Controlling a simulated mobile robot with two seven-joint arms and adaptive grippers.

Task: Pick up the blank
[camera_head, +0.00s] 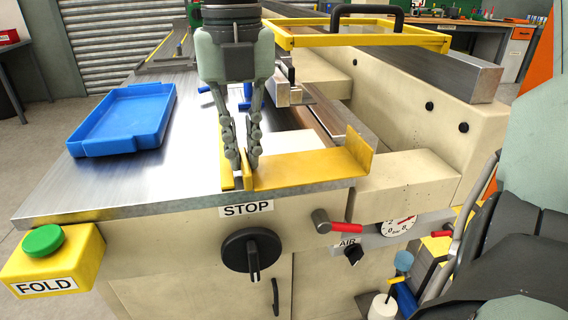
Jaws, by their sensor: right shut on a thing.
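The blank (312,170) is a gold-coloured sheet lying at the front of the steel-topped machine table, just above the STOP label. Its right end rises as an upright flap (357,148), and its left end has a narrow raised edge. My right gripper (243,168) hangs down from above at that left end, its fingers close together and shut on the blank's edge. The fingers hide part of that edge. A yellow strip (225,155) stands just left of the fingers. My left gripper is not in view.
A blue tray (124,118) sits on the table's left. A green FOLD button (43,241) is at the front left corner. A yellow frame with a black handle (368,38) stands over the machine behind. A red-tipped lever (333,226) and gauge (398,226) are at front right.

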